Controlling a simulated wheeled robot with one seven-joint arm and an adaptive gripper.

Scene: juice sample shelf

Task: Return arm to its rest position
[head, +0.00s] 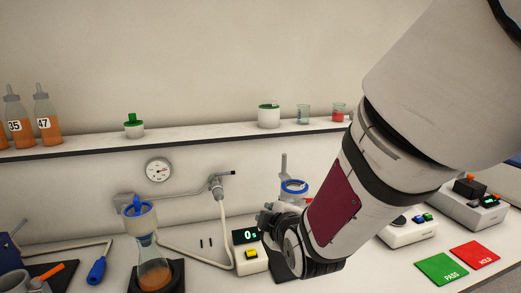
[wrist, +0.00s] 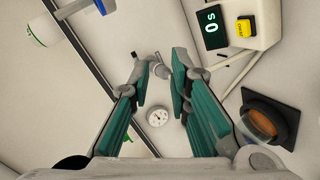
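My gripper (wrist: 160,95) shows in the wrist view with its two green-padded fingers spread apart and nothing between them. In the head view my arm reaches in from the upper right, over the bench in front of the timer (head: 247,253). The gripper's fingers are mostly hidden there behind the wrist. The timer, reading 0 s with a yellow button, also shows at the top right of the wrist view (wrist: 213,28). A flask of orange liquid (head: 154,270) with a blue-rimmed funnel on top stands on a dark base left of the arm.
A wall shelf (head: 190,138) holds bottles marked 35 and 47 (head: 45,118), tubs and small beakers. A gauge (head: 159,170) and a tap (head: 217,187) are on the wall. Green PASS (head: 442,270) and red HOLD (head: 475,255) pads lie at right, near small instruments.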

